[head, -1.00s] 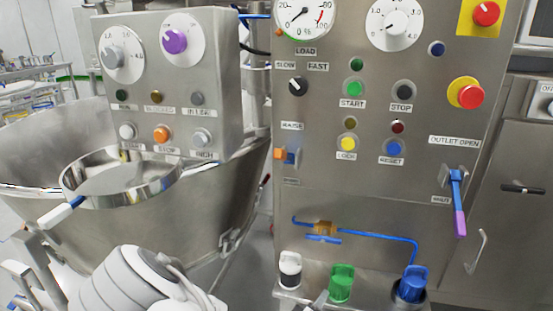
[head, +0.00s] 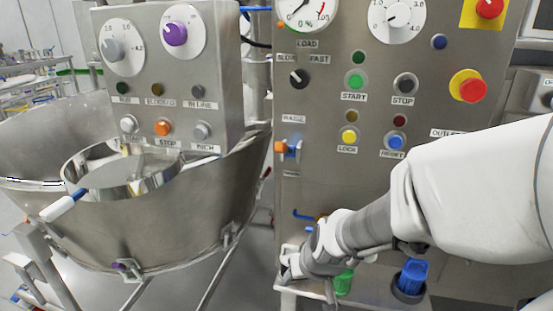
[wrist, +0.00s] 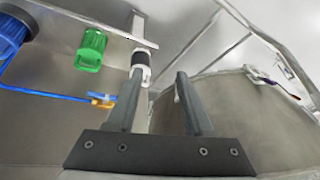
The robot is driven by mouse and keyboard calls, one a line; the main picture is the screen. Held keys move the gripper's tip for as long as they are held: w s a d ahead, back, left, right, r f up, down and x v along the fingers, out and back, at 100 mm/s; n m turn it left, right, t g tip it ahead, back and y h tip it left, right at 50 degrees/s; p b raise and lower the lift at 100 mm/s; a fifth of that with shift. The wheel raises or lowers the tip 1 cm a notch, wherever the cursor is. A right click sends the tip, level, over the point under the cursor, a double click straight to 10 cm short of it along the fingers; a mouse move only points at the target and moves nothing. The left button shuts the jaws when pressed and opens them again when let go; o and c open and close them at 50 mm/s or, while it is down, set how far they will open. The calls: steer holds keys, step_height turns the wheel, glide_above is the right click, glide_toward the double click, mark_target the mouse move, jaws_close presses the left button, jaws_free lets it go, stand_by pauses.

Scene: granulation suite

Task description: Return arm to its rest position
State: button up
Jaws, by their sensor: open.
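My gripper (wrist: 157,90) shows in the wrist view with its two dark fingers apart and nothing between them. A black-and-white cap (wrist: 141,62) shows just beyond the left finger; I cannot tell the distance. In the head view my white arm reaches in from the right, across the lower part of the steel control panel (head: 330,110). The arm's grey end is low in front of the panel, by the shelf with the caps, and the fingers are not clear there.
A green cap (head: 344,281) and a blue cap (head: 413,276) stand close under my arm. A steel bowl (head: 180,225) with a sieve ring (head: 120,185) stands at the left, below a dial box (head: 170,80). My arm hides the panel's lower right.

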steer(key=s+d+r+m+h, duration=0.2)
steer(key=s+d+r, duration=0.7)
steer(key=s+r, duration=0.55)
step_height(320, 180, up, 22)
steer(key=p, duration=2.2)
steer(key=shift+w+t, duration=0.3)
steer(key=shift+w, duration=0.1)
